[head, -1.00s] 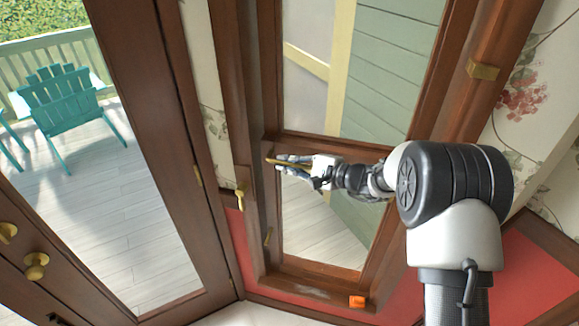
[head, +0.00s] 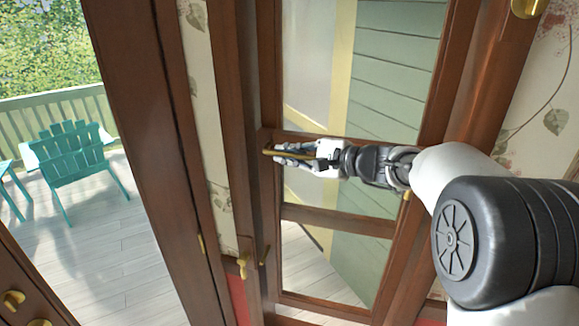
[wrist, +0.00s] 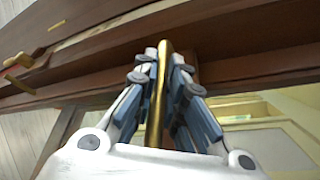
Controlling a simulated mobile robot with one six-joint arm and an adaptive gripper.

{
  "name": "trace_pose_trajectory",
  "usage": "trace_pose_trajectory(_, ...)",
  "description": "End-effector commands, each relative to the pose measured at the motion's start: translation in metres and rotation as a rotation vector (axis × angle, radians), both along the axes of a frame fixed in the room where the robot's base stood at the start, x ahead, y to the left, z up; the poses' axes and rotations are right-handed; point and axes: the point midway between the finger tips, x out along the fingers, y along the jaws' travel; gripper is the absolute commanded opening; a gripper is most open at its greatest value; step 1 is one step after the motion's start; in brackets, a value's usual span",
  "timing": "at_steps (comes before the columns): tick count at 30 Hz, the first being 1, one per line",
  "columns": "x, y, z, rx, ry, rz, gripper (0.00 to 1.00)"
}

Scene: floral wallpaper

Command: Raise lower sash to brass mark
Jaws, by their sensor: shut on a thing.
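The lower sash (head: 325,306) is a brown wooden frame in the tall window. Its upper rail stands level with my gripper, above a second brown cross rail (head: 338,219). A brass bar-shaped handle (head: 268,152) is at that upper rail. My gripper (head: 284,153) reaches in from the right and is shut on the handle. In the wrist view, the blue-grey fingers close on both sides of the upright brass bar (wrist: 162,60). Brass pieces show beside the left jamb (head: 264,256) and at the top right (head: 528,7). I cannot tell which is the brass mark.
A brown glazed door (head: 150,160) with brass knobs (head: 13,300) stands at the left, with a brass latch (head: 243,265) beside it. A teal chair (head: 72,153) is on the deck outside. Floral wallpaper (head: 535,90) is at the right. My arm covers part of the right jamb.

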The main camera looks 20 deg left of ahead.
Motion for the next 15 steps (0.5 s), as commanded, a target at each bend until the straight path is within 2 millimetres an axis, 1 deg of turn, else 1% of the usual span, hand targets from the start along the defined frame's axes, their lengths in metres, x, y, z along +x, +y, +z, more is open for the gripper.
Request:
trace_pose_trajectory(1, 0.0003, 0.0004, 0.0089, 0.005, -0.003, -0.001, 0.0)
trace_pose_trajectory(4, 0.0004, 0.0003, 0.0133, 0.004, -0.003, -0.001, 0.0)
trace_pose_trajectory(15, 0.0006, 0.0002, 0.014, 0.003, -0.003, -0.002, 0.0)
